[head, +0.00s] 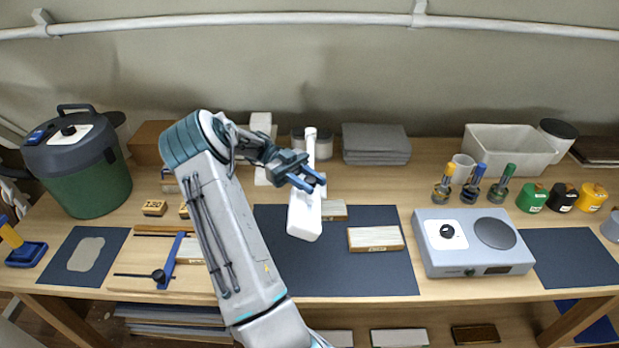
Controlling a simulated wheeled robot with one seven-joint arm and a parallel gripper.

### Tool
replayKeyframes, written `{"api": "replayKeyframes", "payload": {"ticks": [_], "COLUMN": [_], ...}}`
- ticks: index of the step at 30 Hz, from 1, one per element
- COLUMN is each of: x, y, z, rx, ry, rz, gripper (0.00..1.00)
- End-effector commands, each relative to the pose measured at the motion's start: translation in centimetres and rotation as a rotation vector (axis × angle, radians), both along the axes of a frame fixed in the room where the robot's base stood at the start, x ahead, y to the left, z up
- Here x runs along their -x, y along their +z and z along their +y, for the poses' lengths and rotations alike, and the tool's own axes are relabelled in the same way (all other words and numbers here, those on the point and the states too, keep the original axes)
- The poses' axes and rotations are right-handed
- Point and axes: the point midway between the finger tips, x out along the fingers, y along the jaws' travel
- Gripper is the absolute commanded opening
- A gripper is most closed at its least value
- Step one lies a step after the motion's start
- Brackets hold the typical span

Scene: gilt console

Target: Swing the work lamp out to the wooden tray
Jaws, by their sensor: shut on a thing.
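The work lamp is white. Its long head (304,218) hangs over the dark mat in the middle of the bench, with a slim upright part above it. White blocks behind my arm (261,124) may be its stand; the link between is hidden. My gripper (313,184) is shut on the lamp at the upper end of its head. The wooden tray (125,285) lies at the front left, left of the lamp head and partly hidden by my arm. A blue-handled square and a black tool lie in it.
A dark mat (380,275) bears wooden blocks (375,239). A hotplate (472,242) stands to the right, with several coloured-handled tools and small pots behind it. A green canister (85,185) stands at the back left. My arm crosses the space between lamp and tray.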

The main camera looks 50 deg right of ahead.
Motion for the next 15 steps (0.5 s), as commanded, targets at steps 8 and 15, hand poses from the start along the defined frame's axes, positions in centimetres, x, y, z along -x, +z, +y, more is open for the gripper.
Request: {"api": "replayKeyframes", "payload": {"ticks": [8, 15], "x": [-0.03, -0.07], "y": [0.06, 0.03], "z": [-0.01, 0.03], "rx": [0.001, 0.001], "ry": [0.002, 0.003], "rz": [0.001, 0.000], "gripper": [0.00, 0.49]}}
